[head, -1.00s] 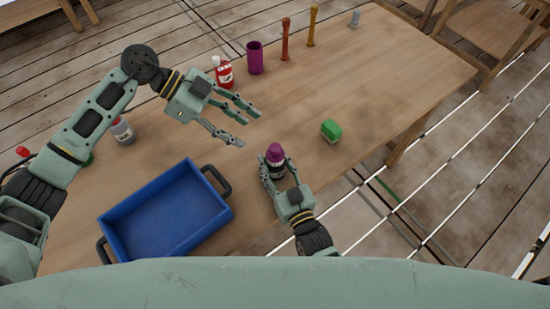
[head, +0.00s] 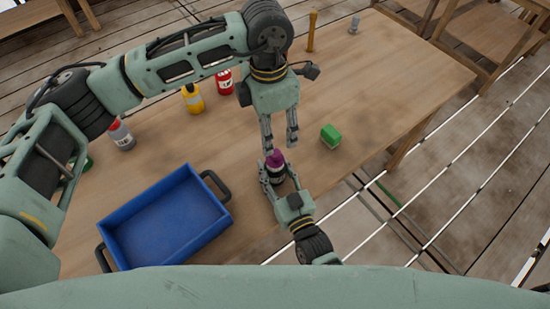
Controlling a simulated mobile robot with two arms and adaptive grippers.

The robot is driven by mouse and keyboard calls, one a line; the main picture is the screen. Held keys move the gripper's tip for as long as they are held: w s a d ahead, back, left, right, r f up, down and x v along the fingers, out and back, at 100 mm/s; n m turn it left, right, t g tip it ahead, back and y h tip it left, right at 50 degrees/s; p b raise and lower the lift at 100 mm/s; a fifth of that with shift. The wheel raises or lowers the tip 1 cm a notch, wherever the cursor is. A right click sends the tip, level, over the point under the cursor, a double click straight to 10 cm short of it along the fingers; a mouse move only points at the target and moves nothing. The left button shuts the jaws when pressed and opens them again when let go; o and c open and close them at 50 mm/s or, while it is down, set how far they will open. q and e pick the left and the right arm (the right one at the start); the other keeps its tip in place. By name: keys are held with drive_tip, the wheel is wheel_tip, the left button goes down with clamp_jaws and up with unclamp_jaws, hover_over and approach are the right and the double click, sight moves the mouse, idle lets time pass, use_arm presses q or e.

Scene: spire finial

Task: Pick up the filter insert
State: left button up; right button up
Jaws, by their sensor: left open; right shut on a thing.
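A small dark bottle with a pale label (head: 277,176) stands upright at the table's near right side. A purple top (head: 275,157) sits on it. My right gripper (head: 278,172) is shut around the bottle from the near side. My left gripper (head: 280,143) is open, its fingers pointing down just behind and above the purple top, with nothing seen between them. Whether its fingertips touch the top is not clear. I cannot tell for certain which thing is the filter insert; the purple top may be a part of the bottle.
A blue tray (head: 150,195) with dark handles lies at the near left. A green block (head: 330,135) lies right of my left gripper. A yellow bottle (head: 192,97), a red bottle (head: 224,80) and a grey bottle (head: 121,135) stand farther back.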

sight(274, 155)
use_arm(q)
drive_tip(key=shift+w+m, duration=0.1)
drive_tip(key=shift+m, duration=0.3)
drive_tip(key=shift+f, duration=0.3)
wheel_tip(274, 155, down, 6)
drive_tip(key=shift+r, duration=0.1)
drive_tip(key=shift+w+d+f, duration=0.1)
drive_tip(key=shift+w+f, duration=0.05)
drive_tip(key=shift+f, duration=1.2)
drive_tip(key=shift+w+d+f, duration=0.1)
drive_tip(key=shift+f, duration=1.2)
drive_tip(key=shift+c, duration=0.4)
drive_tip(key=c, duration=0.8)
